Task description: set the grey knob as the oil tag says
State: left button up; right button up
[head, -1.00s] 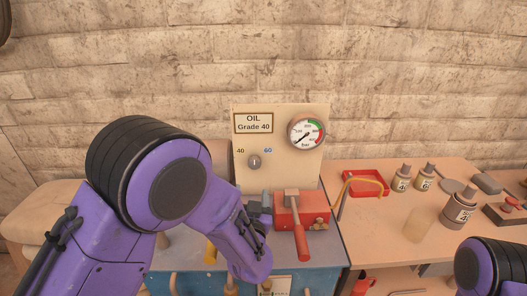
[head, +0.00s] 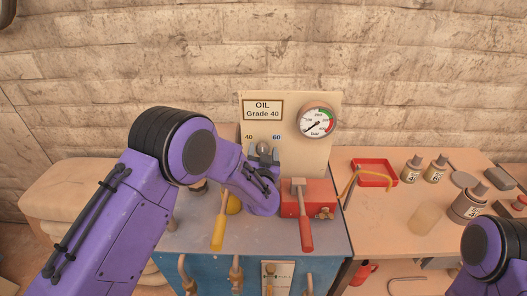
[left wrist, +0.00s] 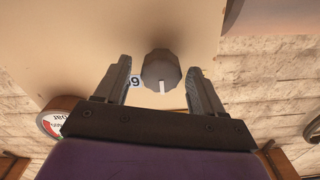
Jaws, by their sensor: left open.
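The oil tag (head: 262,110) on the cream panel reads "OIL Grade 40". In the left wrist view, which is upside down, the knob (left wrist: 161,66) has a white mark pointing down the picture, so up on the panel, between the labels. My left gripper (head: 264,157) is open, its fingers on either side of the knob with small gaps. The "40" is hidden in the wrist view. My right gripper is out of view.
A pressure gauge (head: 317,120) is on the panel right of the tag. A red block (head: 320,193) with a red-handled tool (head: 304,225) stands just right of my left gripper. A yellow-handled tool (head: 219,228) lies to its left. Bottles and a red tray (head: 374,166) are at right.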

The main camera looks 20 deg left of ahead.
pick_arm(q)
jog(key=shift+s+r, duration=0.1)
jog(key=shift+s, duration=0.15)
jog(key=c, duration=1.1)
jog(key=shift+o, duration=0.2)
jog(key=n+b, duration=0.1)
jog(key=n, duration=0.1)
jog(key=n+b, duration=0.2)
jog(key=n, duration=0.1)
jog(key=shift+a+f+n+b, duration=0.1)
jog(key=shift+f+n+b, duration=0.1)
jog(key=shift+n+b, duration=0.1)
jog(key=n+b, duration=0.2)
jog(key=n, duration=0.1)
jog(key=shift+r+n+b, duration=0.15)
jog(key=shift+n+b, duration=0.45)
jog(key=shift+n, duration=0.6)
jog(key=shift+r, duration=0.1)
